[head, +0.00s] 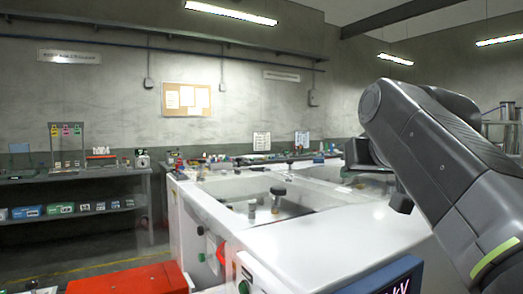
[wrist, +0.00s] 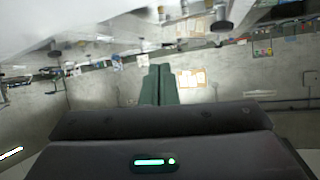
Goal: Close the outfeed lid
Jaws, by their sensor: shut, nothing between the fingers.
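A white machine (head: 330,245) fills the lower middle of the head view. Its top has a recessed opening with posts and dark knobs (head: 278,191) standing in it. I cannot tell for certain which part is the outfeed lid. In the wrist view, my gripper (wrist: 160,70) shows as two dark green fingers pressed together, with nothing between them. The wrist picture is upside down, with a pale surface (wrist: 60,20) along its top left. In the head view my arm reaches in from the right, and its fingertips cannot be made out.
A red box (head: 130,279) stands at the machine's front left. A shelf bench (head: 75,176) with bins stands along the left wall. Small items crowd a bench behind the machine. Floor shows between the left bench and the machine.

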